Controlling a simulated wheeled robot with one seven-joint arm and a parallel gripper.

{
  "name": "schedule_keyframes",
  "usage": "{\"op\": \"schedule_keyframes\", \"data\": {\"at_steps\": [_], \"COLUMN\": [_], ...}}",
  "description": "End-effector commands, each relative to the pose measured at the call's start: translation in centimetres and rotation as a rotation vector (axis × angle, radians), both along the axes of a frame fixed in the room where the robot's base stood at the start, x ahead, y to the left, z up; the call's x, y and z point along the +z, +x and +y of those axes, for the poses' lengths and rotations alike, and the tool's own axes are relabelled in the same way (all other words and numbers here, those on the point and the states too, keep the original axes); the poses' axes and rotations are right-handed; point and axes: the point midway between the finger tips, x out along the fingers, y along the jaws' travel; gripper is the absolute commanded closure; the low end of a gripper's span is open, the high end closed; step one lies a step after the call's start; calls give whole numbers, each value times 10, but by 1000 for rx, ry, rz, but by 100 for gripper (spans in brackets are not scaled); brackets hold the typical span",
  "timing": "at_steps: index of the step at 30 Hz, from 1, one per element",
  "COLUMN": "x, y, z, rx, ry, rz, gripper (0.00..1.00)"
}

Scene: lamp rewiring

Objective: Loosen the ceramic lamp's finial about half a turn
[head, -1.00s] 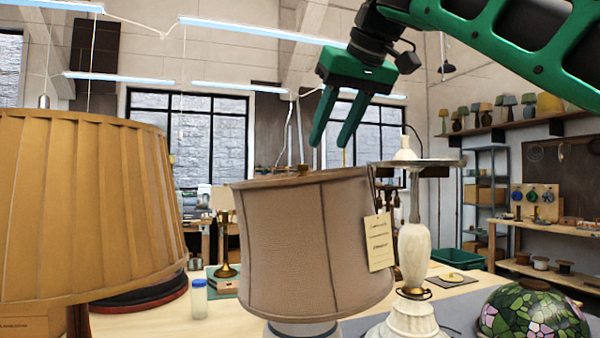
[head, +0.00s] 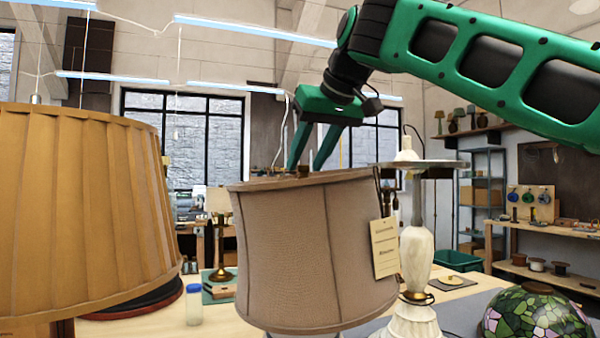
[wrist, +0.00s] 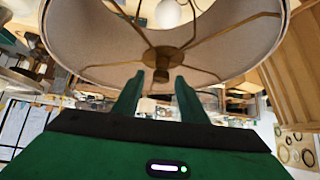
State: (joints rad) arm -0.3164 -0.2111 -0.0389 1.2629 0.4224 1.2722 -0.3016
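The lamp with the beige fabric shade (head: 310,250) and a paper tag (head: 386,248) stands front and centre in the head view; its base is mostly hidden. In the wrist view, brass spokes run across the shade's (wrist: 75,40) open top to a hub (wrist: 165,60), with a white bulb (wrist: 168,13) beyond. The small brass finial (wrist: 161,76) sticks out from the hub towards my gripper (wrist: 158,82). My gripper (head: 305,168) points down at the shade's top. Its green fingers are open, one each side of the finial, with gaps showing; contact is not visible.
A pleated yellow shade (head: 80,210) stands close on the left. A pale stone lamp (head: 417,260) with a flat disc top (head: 430,163) stands close on the right. A stained-glass shade (head: 535,322) sits at lower right. A blue-capped jar (head: 194,305) stands left of the beige shade.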

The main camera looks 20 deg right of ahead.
Motion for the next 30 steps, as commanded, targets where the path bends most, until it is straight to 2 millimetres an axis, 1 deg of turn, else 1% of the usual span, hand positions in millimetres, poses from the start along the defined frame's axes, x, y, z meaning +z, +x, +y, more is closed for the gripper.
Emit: {"op": "schedule_keyframes", "data": {"at_steps": [3, 7, 18, 19, 20, 21, 23, 24, 30], "x": [-10, -16, -19, -19, -19, -19, -19, -19, -19], "y": [10, 16, 19, 19, 19, 19, 19, 19, 19], "z": [2, 2, 3, 3, 3, 3, 3, 3, 3], "rx": [3, 1, 1, 1, 1, 1, 1, 1, 4], "ry": [-2, 0, 1, 0, 0, 0, 0, 1, 1], "rz": [2, 1, 0, 0, 0, 0, 0, 0, 0], "gripper": [61, 61, 61, 66, 73, 83, 97, 100, 100]}}
